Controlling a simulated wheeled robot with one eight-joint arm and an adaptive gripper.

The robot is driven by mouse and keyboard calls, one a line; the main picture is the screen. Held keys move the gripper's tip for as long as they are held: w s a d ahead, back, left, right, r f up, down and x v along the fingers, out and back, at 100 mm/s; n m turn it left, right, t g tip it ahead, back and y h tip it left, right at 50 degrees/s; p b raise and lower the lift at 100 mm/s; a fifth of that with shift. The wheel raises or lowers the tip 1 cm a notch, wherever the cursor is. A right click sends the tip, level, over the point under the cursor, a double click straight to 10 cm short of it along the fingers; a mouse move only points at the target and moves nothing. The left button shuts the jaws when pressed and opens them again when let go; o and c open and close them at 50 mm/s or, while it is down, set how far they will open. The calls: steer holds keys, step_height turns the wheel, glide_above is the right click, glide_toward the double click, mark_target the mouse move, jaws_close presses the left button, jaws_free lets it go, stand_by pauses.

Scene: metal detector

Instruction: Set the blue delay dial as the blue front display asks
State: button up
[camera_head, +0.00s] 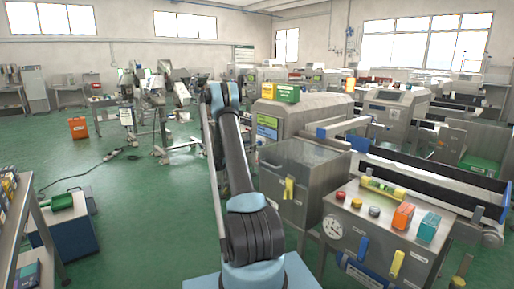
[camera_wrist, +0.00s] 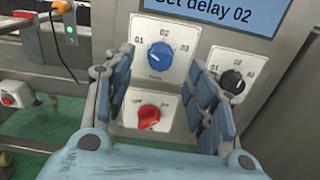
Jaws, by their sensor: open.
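The blue delay dial (camera_wrist: 160,54) is on a pale plate in the upper middle of the wrist view, with marks 01, 02 and 03 around it. Its pointer seems to face the upper left, towards 01, but it is small. Above it, the blue front display (camera_wrist: 232,14) reads "Set delay 02", with its top cut off. My gripper (camera_wrist: 160,68) is open, its two fingers left and right of the blue dial in the picture. I see no contact with the dial. In the head view my gripper is hidden behind my arm.
A red knob (camera_wrist: 149,116) with an off mark sits below the blue dial, between the fingers in the picture. A black dial (camera_wrist: 232,81) is to the right, partly behind the right finger. In the head view, a steel control box (camera_head: 375,232) stands right of my arm.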

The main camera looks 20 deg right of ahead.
mark_target(259, 143)
steer(key=shift+x, duration=2.85)
steer(key=c, duration=1.1)
